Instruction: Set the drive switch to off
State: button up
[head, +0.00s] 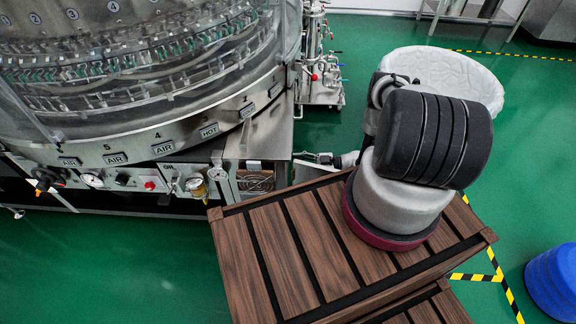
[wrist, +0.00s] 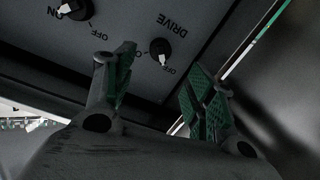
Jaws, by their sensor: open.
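The drive switch (wrist: 160,47) is a round black knob with a white pointer on a dark panel (wrist: 125,65), under the upside-down word DRIVE in the wrist view. Its pointer points down in the picture, close to an OFF label; I cannot tell whether it lines up with it. My gripper (wrist: 158,62) is open and empty, its two fingers apart, with the knob showing between and beyond the fingertips. The fingers do not appear to touch it. In the head view my gripper (head: 307,157) is beside the washer's right end, and I cannot make out the drive switch there.
A second knob (wrist: 70,8) with ON and OFF labels sits left of the drive switch. The rotary washer (head: 130,130) fills the upper left, with gauges and valves along its front. A pipe stand (head: 318,75) is behind my gripper. A blue bin (head: 552,282) stands at right.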

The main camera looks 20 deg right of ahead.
jog(key=w+a+m, duration=0.1)
jog(key=w+a, duration=0.2)
jog(key=a, duration=0.5)
jog(key=shift+a+f+y, duration=0.25)
jog(key=shift+a+y, duration=0.05)
jog(key=shift+a, duration=0.05)
jog(key=c, duration=1)
jog(key=shift+n, duration=0.6)
jog(key=shift+c, duration=0.2)
